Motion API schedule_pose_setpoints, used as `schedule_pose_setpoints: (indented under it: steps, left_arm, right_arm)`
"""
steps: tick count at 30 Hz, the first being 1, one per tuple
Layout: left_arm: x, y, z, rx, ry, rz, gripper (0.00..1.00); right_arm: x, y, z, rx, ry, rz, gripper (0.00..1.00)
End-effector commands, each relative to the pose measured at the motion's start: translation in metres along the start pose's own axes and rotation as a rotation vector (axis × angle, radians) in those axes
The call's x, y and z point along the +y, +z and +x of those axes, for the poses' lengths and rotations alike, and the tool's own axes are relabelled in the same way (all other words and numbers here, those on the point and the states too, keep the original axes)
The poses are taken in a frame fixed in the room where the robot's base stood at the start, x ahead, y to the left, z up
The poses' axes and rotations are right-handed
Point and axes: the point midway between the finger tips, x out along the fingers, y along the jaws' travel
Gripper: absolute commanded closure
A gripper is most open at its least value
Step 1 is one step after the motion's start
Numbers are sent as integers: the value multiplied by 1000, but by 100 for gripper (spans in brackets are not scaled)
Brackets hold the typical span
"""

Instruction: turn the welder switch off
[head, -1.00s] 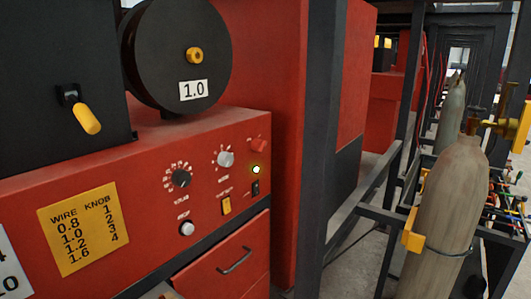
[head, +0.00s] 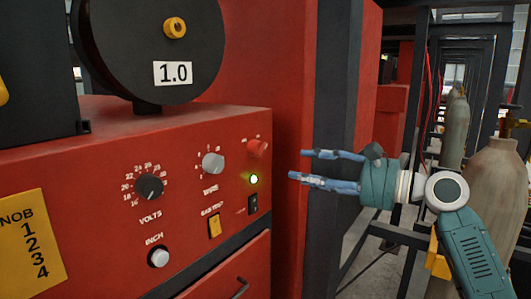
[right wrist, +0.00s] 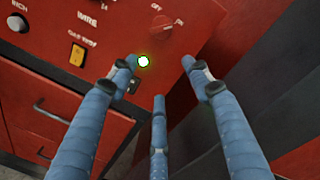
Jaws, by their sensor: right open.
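The red welder panel (head: 100,180) fills the left of the head view. A red rotary knob (head: 257,148) sits at its upper right; in the right wrist view this knob (right wrist: 162,27) has OFF and ON marks beside it. A lit green lamp (head: 254,180) is below the knob, and a small black rocker switch (head: 253,203) is below the lamp. My right gripper (head: 298,165) is open and empty, just right of these controls and apart from them. In the right wrist view its fingers (right wrist: 157,75) partly hide the rocker switch. My left gripper is out of view.
A grey knob (head: 213,163), a black volts knob (head: 149,187), an inch button (head: 159,257) and a yellow gas test switch (head: 214,225) are nearby. A dark post (head: 335,150) and a gas cylinder (head: 495,180) stand to the right.

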Motion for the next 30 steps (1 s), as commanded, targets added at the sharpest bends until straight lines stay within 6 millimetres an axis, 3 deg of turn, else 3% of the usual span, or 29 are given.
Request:
schedule_pose_setpoints:
  steps: [3, 6, 21, 30]
  left_arm:
    - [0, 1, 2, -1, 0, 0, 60]
    - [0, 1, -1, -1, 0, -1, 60]
    - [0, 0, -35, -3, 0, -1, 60]
    - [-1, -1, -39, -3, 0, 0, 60]
  right_arm:
    - [-19, 30, -6, -54, -4, 34, 51]
    - [-23, 36, -2, -66, -4, 45, 51]
    - [-25, 42, 82, -65, -5, 46, 51]
    - [-23, 41, 100, -62, -6, 43, 51]
